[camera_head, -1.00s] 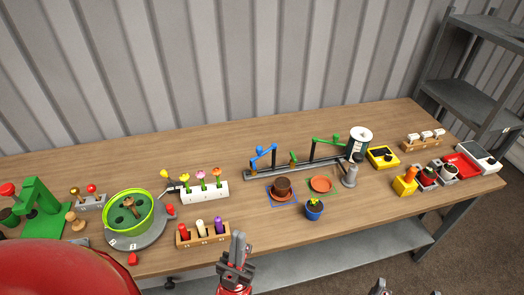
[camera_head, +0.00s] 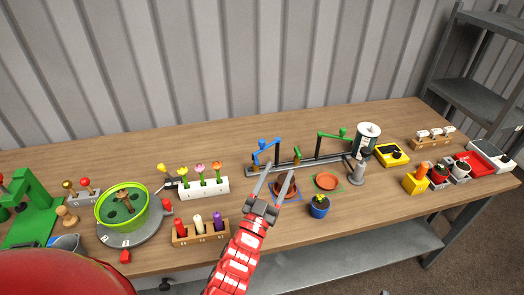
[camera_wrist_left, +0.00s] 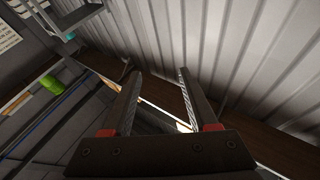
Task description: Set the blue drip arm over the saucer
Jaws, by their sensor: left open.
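The blue drip arm (camera_head: 266,151) stands on a long dark rail (camera_head: 310,161), its upper bar slanting above the rail. A terracotta saucer (camera_head: 326,181) lies in front of the rail, inside a thin green outline. A brown pot (camera_head: 286,190) stands left of it, inside a blue outline. My left gripper (camera_head: 273,184) is open and empty, in front of the blue arm and partly covering the pot. Only slight tips of my right gripper (camera_head: 384,293) show at the bottom edge.
A green drip arm (camera_head: 334,135) stands further right on the rail, beside a white-topped dark tank (camera_head: 366,140). A tulip rack (camera_head: 203,188) stands left.

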